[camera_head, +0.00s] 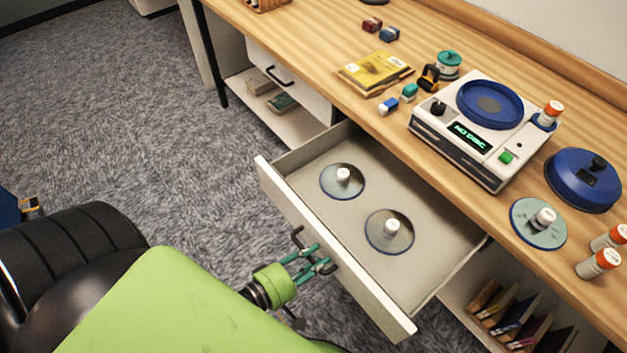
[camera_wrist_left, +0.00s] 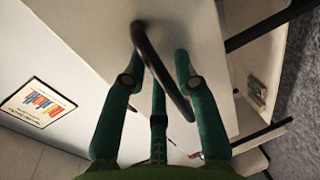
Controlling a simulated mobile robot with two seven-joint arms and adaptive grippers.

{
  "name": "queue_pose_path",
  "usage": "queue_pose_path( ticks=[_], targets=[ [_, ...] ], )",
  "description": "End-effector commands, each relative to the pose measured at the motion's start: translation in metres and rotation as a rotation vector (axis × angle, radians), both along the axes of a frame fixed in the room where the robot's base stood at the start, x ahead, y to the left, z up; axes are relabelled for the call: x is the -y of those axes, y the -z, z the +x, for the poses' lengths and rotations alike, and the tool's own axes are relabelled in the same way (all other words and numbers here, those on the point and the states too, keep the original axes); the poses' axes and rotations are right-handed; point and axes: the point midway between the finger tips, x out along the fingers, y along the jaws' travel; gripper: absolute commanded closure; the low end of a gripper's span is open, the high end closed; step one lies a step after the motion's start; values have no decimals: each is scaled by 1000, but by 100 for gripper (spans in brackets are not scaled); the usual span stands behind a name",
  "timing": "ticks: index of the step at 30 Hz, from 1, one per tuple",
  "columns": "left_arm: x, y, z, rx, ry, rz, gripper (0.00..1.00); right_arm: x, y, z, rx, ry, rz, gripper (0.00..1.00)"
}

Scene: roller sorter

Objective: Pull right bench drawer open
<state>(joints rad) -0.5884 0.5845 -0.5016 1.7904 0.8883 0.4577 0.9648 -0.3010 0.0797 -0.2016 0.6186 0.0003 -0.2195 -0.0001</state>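The right bench drawer (camera_head: 289,205) stands pulled out from under the bench, its white front tilted across the view. Its black bar handle (camera_head: 298,238) also shows in the left wrist view (camera_wrist_left: 160,62). My left gripper (camera_head: 322,262) is at this handle. In the wrist view, its green fingers (camera_wrist_left: 158,78) are spread, with the handle running diagonally between them. My right gripper is not in view.
Two discs (camera_head: 343,180) (camera_head: 389,231) with white knobs lie in the drawer. A shut drawer (camera_head: 290,80) is farther left. The wooden bench top (camera_head: 345,45) holds a white machine (camera_head: 455,150), a blue lid (camera_head: 583,182) and small parts. Carpet (camera_head: 120,110) is clear left of the drawer.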

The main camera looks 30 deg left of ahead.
Motion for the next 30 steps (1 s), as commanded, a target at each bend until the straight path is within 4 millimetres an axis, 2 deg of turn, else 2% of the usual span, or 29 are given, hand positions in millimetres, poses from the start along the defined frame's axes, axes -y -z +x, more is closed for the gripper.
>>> queue_pose_path(
  ticks=[5,12,18,23,30],
  targets=[
    [-7,-3,-20,-5,2,2,70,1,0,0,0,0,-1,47],
    [-24,-14,-68,-6,3,4,70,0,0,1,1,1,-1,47],
    [-35,-21,-98,-3,2,2,70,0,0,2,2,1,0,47],
    [-39,-24,-109,-1,1,1,70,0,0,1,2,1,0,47],
    [-40,-25,-110,0,1,0,70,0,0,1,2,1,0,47]
  ],
)
